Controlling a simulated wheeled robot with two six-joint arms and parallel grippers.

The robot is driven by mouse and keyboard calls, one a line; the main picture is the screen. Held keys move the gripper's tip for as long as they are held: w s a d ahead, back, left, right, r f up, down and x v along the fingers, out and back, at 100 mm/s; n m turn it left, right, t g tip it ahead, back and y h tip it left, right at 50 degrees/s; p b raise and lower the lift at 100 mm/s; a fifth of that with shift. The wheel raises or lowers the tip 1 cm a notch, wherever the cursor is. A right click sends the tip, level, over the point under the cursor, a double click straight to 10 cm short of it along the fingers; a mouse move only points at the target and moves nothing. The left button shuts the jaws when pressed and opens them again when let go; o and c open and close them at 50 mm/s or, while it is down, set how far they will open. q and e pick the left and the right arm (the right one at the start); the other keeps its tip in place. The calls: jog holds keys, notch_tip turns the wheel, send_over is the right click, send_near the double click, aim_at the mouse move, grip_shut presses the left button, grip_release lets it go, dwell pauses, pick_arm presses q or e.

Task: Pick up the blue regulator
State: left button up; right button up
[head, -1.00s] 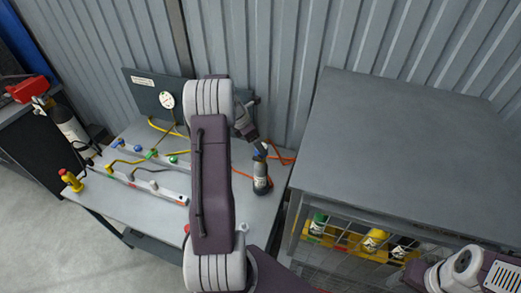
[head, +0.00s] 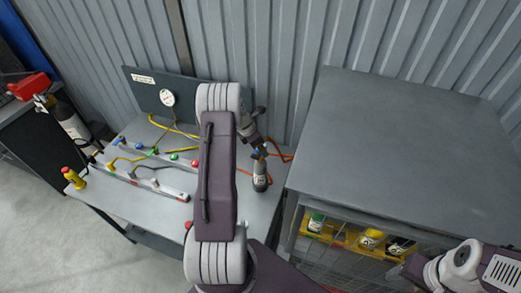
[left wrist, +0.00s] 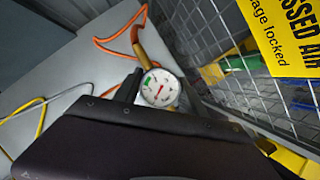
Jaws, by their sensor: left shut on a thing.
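In the left wrist view a round white gauge (left wrist: 160,88) with a red needle and a green mark sits right beside the dark gripper finger (left wrist: 130,87). The blue body is hidden there by my gripper. My right gripper is not in view.
The bench (head: 160,215) holds a manifold with coloured knobs, yellow and orange hoses, and a yellow-red valve (head: 74,178). A gauge panel (head: 150,92) stands behind. To the right is a bare-topped grey cage (head: 400,150) with bottles inside and a yellow sign (left wrist: 290,35).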

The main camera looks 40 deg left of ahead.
pick_arm(q)
jog(key=shift+a, duration=0.1)
jog(key=shift+w+r, duration=0.15)
jog(key=shift+r, duration=0.35)
notch_tip(320, 180, up, 3)
jog(key=shift+r+b, duration=0.1)
jog(key=shift+b, duration=0.75)
jog(key=s+d+r+b, duration=0.3)
jog(key=s+d+r, duration=0.3)
jog(key=s, duration=0.4)
jog(key=shift+d+r, duration=0.15)
jog(key=shift+r, duration=0.3)
jog(key=shift+f, duration=0.15)
